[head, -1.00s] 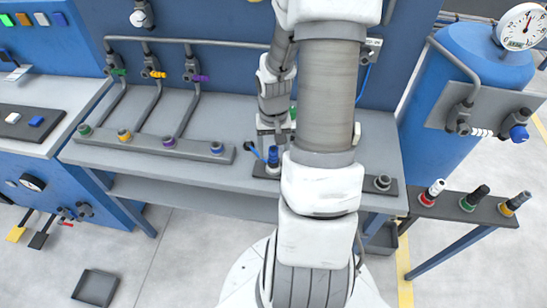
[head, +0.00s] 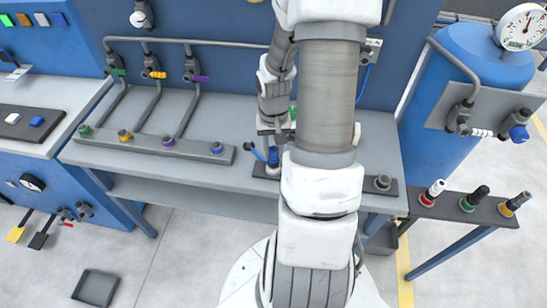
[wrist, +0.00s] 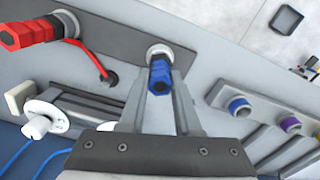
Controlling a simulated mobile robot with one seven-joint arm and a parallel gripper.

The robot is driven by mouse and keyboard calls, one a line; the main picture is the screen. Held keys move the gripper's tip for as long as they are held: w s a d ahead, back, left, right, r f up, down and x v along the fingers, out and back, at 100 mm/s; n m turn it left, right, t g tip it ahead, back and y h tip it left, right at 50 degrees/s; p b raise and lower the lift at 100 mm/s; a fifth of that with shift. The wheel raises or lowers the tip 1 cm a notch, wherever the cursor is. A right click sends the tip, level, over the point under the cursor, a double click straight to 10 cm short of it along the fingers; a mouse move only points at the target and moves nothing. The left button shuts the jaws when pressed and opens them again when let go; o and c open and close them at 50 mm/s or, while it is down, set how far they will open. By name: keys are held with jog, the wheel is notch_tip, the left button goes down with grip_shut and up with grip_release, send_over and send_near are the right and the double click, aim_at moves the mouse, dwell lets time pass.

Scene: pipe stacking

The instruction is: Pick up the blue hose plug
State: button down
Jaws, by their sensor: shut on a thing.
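The blue hose plug (wrist: 160,75) is between the two fingers of my gripper (wrist: 159,90) in the wrist view. The fingers are shut on it, one on each side. The far end of the plug meets a pale ring on the dark rail, and I see no clear gap there. In the head view the blue plug (head: 273,156) shows small just left of my arm, under my gripper (head: 274,143). My arm hides much of the rail around it.
A red plug (wrist: 40,32) sits close by on the same dark rail, with a red cable. A rail (head: 165,142) with several coloured sockets lies left on the bench. Red, green and yellow plugs stand on a right-hand stand (head: 462,208). Bare bench (head: 235,115) lies left of my gripper.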

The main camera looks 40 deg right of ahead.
jog(key=shift+r, duration=0.15)
dwell(0.8)
notch_tip(320, 180, up, 4)
jog(key=shift+r+p, duration=0.1)
jog(key=shift+p, duration=0.25)
jog(key=s+d+r, duration=0.6)
jog(key=d, duration=0.4)
jog(key=shift+r+p, duration=0.3)
jog(key=shift+p, duration=0.1)
notch_tip(320, 180, up, 8)
jog(key=p, duration=0.6)
jog(key=shift+w, duration=0.1)
